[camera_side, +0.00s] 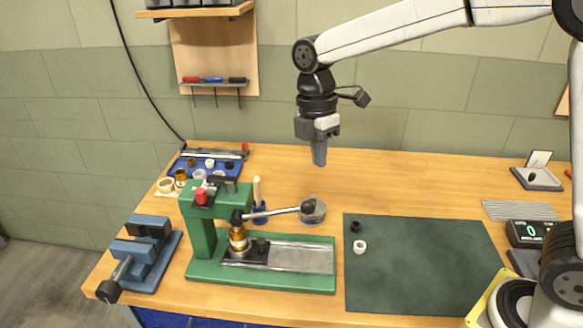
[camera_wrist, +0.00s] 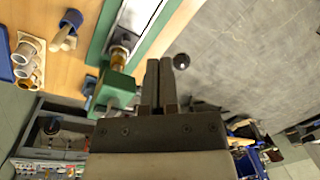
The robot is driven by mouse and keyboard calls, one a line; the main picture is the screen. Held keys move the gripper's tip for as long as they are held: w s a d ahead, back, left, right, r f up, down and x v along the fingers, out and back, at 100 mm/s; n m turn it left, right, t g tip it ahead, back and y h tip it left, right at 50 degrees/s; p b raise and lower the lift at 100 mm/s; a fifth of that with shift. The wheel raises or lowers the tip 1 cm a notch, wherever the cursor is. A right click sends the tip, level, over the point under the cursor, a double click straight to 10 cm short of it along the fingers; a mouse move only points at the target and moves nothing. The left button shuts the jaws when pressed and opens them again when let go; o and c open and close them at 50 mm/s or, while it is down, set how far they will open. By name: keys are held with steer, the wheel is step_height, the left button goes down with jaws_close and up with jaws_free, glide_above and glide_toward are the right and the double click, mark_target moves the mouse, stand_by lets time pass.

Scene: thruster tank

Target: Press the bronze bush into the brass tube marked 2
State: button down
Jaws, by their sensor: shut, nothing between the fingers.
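My gripper (camera_side: 319,160) is shut and empty, pointing down high above the bench, behind and right of the green press (camera_side: 203,235). Its closed fingers also show in the wrist view (camera_wrist: 160,75). A brass-coloured piece (camera_side: 238,241) stands upright under the press ram, at the black block on the press bed. It shows in the wrist view (camera_wrist: 119,56) too. I cannot tell bush from tube there, and no number is readable. Another bronze-coloured ring (camera_side: 181,177) stands among pale rings at the back left, by the blue tray (camera_side: 232,173).
A blue vise (camera_side: 143,255) stands at the front left. A dark mat (camera_side: 420,270) holds a small black ring (camera_side: 356,226) and a white ring (camera_side: 360,246); most of it is clear.

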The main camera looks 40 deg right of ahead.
steer(key=s+d+f+m+t, duration=0.4)
steer(key=s+d+f+m, duration=0.4)
steer(key=s+f+m, duration=0.4)
steer(key=f+m, duration=0.1)
steer(key=m, duration=0.4)
steer(key=shift+s+d, duration=0.15)
steer(key=shift+d, duration=0.2)
steer(key=shift+r, duration=0.1)
steer(key=w+a+r+n+g+h, duration=0.1)
steer(key=w+a+r+n+g, duration=0.1)
steer(key=w+a+r+n, duration=1.05)
steer(key=s+a+r+n+g+h, duration=0.1)
steer(key=a+r+n, duration=0.6)
steer(key=n, duration=0.7)
step_height(320, 180, up, 3)
steer(key=shift+s+a+f+h, duration=0.2)
steer(key=shift+s+h, duration=0.6)
steer(key=shift+h, duration=0.1)
steer(key=shift+f+n, duration=0.15)
steer(key=shift+n, duration=0.1)
